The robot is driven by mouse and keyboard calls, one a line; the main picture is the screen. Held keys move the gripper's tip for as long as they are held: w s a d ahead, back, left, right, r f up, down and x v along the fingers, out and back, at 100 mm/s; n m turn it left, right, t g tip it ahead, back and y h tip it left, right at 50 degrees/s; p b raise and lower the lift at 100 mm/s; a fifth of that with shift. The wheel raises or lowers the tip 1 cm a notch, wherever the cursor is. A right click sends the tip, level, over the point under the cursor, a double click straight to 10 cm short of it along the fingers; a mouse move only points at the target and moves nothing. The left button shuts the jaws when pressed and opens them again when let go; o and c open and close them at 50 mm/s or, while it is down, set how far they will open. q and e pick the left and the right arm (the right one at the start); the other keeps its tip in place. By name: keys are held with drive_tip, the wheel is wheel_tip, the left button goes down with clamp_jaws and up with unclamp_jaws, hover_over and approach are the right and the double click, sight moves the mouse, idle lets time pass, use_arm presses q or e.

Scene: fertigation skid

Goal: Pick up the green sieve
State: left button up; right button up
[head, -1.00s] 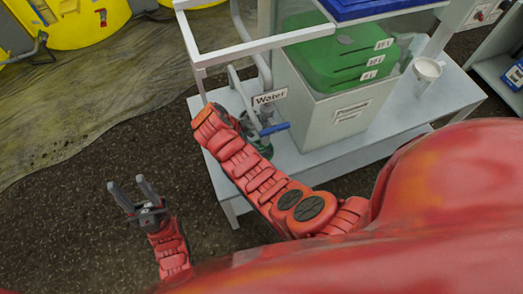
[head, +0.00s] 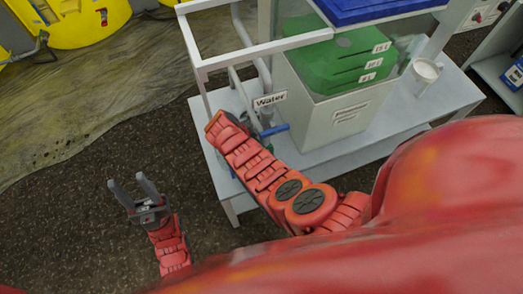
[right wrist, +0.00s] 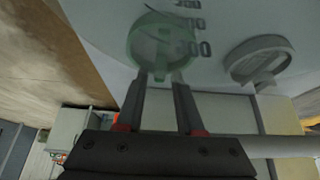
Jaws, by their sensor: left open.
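A pale, translucent green round piece, which looks like the green sieve (right wrist: 160,42), shows in the right wrist view just beyond my right gripper's fingertips. A short tab on it points down toward the gap between them. My right gripper (right wrist: 161,78) has its fingers apart; I cannot tell whether they touch the green piece. In the head view my right arm hides this gripper, and a small bit of green shows beside the arm on the bench. My left gripper (head: 134,186) is open and empty over the dark floor at the left.
The white bench (head: 395,130) holds a grey bin (head: 335,118) with green containers (head: 352,58), a white cup (head: 426,69) and a "Water" sign (head: 270,99). A blue handle (head: 275,129) is by my right arm. A white frame (head: 250,50) rises at the left.

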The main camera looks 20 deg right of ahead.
clamp_jaws()
idle(1.1)
